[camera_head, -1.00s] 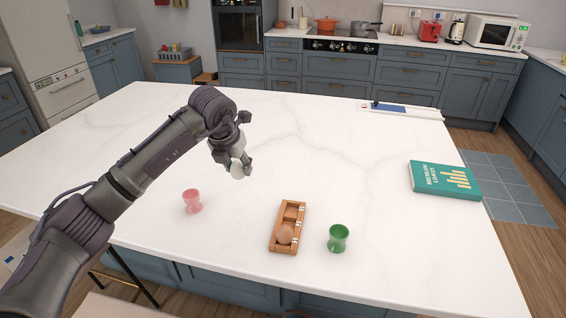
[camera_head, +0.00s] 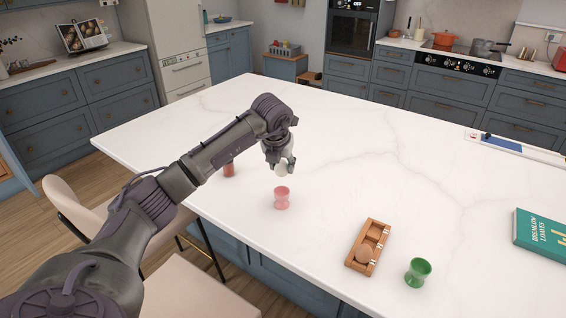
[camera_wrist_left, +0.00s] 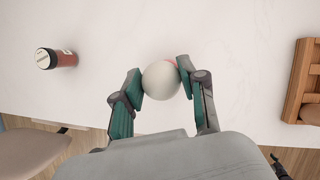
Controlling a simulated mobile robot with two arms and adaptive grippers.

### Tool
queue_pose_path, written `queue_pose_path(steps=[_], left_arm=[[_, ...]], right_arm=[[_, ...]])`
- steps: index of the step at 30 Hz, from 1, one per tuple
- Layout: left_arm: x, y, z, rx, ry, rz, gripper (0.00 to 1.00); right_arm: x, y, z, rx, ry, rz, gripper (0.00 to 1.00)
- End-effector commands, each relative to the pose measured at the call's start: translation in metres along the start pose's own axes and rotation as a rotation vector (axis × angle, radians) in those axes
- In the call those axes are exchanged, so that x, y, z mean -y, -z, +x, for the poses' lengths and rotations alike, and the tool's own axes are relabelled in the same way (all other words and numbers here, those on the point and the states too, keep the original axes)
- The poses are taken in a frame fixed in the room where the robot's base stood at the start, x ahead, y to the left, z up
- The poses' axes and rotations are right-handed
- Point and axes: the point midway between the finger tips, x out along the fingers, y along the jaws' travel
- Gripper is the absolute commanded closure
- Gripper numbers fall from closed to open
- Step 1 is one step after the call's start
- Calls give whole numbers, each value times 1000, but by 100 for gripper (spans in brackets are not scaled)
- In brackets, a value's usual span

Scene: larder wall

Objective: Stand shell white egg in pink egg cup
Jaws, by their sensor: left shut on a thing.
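The white egg (camera_head: 281,170) is held between the fingertips of my left gripper (camera_head: 281,164), above the white counter. In the left wrist view the egg (camera_wrist_left: 161,81) sits between both fingers of the gripper (camera_wrist_left: 160,84). The pink egg cup (camera_head: 282,198) stands upright on the counter, just below the egg in the head view and apart from it. In the left wrist view only a sliver of pink (camera_wrist_left: 171,63) shows behind the egg; the rest of the cup is hidden. My right gripper is not in view.
A wooden egg tray (camera_head: 360,266) holding a brown egg (camera_head: 363,253) lies to the right, with a green egg cup (camera_head: 417,272) beside it. A red-brown jar (camera_wrist_left: 57,59) stands left of the pink cup. A teal book (camera_head: 541,235) lies far right. The counter's middle is clear.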

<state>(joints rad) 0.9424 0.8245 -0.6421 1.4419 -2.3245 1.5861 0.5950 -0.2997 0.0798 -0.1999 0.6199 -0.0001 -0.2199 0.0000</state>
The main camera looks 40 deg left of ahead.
Motion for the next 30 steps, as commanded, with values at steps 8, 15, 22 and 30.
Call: queue_pose_path(steps=[8,15,22,30], left_arm=[[1,13,29,0,2,0,78],[1,23,52,-1,0,0,78],[2,29,65,0,1,0,78],[2,30,68,-3,0,1,78]], right_arm=[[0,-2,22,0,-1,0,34],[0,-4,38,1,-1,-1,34],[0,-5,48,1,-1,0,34],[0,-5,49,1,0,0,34]])
